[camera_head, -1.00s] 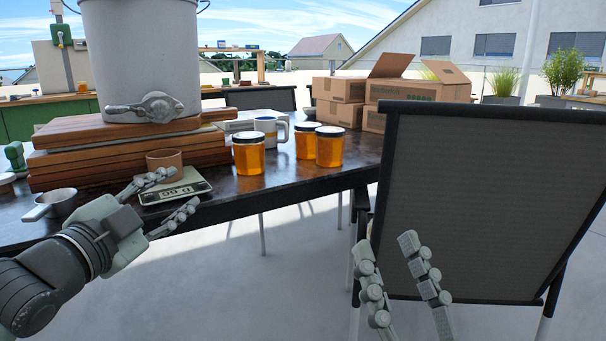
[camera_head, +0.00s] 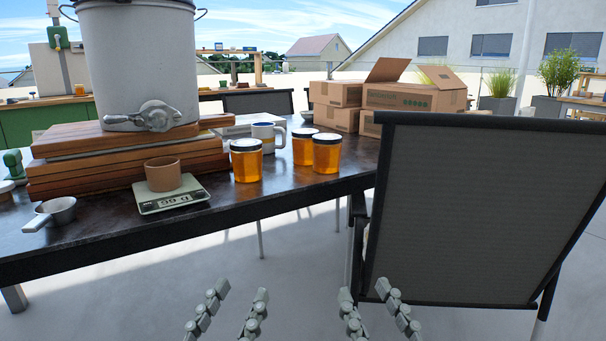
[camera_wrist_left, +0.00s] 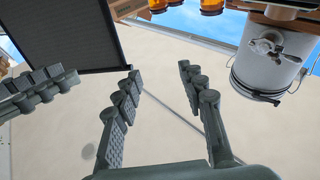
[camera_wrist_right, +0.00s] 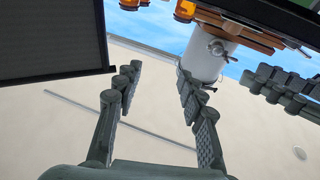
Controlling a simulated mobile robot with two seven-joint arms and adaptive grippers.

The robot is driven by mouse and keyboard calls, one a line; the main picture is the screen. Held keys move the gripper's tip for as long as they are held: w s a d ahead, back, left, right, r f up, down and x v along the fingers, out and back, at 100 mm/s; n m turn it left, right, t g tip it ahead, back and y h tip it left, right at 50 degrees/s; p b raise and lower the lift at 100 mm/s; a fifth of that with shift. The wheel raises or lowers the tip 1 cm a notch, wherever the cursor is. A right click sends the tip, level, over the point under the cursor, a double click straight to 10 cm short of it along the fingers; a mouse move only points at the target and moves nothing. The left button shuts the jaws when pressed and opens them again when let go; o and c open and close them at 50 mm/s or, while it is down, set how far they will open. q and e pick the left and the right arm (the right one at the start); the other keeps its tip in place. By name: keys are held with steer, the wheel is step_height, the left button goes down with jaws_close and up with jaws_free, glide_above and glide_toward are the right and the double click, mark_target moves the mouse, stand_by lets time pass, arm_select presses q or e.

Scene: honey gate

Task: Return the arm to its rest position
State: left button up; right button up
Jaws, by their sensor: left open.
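My left gripper (camera_head: 242,290) is low in the head view, in front of the table. Its fingers are apart with nothing between them, also in the left wrist view (camera_wrist_left: 160,80). My right gripper (camera_head: 363,289) is beside it to the right, near the lower edge of the chair back. Its fingers are also apart and empty in the right wrist view (camera_wrist_right: 155,75). A brown cup (camera_head: 163,175) stands upright on the scale (camera_head: 172,196), and no gripper touches it. Only the fingers show in the head view; both arms are out of frame.
The dark table (camera_head: 110,238) holds a metal scoop (camera_head: 56,213), stacked wooden frames (camera_head: 110,168), a grey bucket (camera_head: 135,60), a mug (camera_head: 267,134) and three honey jars (camera_head: 247,162). A chair (camera_head: 455,210) stands close on the right. Cardboard boxes (camera_head: 338,118) are behind. Open floor lies in front.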

arm_select(q)
steer(key=a+f+g+y+p, duration=0.2)
steer(key=a+f+g+p, duration=0.15)
steer(key=f, duration=0.55)
steer(key=a+f+g+y+p, duration=0.25)
steer(key=f+g, duration=0.25)
steer(key=f, duration=0.4)
arm_select(e)
steer(key=d+f+g+h, duration=0.2)
steer(key=d+f+g, duration=0.15)
steer(key=f, duration=0.55)
steer(key=d+f+g+h, duration=0.25)
steer(key=f+g, duration=0.25)
steer(key=f, duration=0.4)
arm_select(q)
steer(key=s+a+f+n+g+y+p, duration=0.1)
steer(key=s+a+f+g+y+p, duration=0.2)
steer(key=s+a+f+g, duration=0.6)
steer(key=s+a+f+p, duration=0.1)
steer(key=s+a+f, duration=0.2)
steer(key=s+f, duration=0.1)
steer(key=shift+f+n, duration=0.2)
steer(key=shift+n, duration=0.2)
arm_select(e)
steer(key=s+d+f+m+g+h, duration=0.2)
steer(key=s+d+f+g+h, duration=0.1)
steer(key=s+d+f+g, duration=0.6)
steer(key=s+d+f, duration=0.3)
steer(key=s+f, duration=0.1)
steer(key=shift+f, duration=0.15)
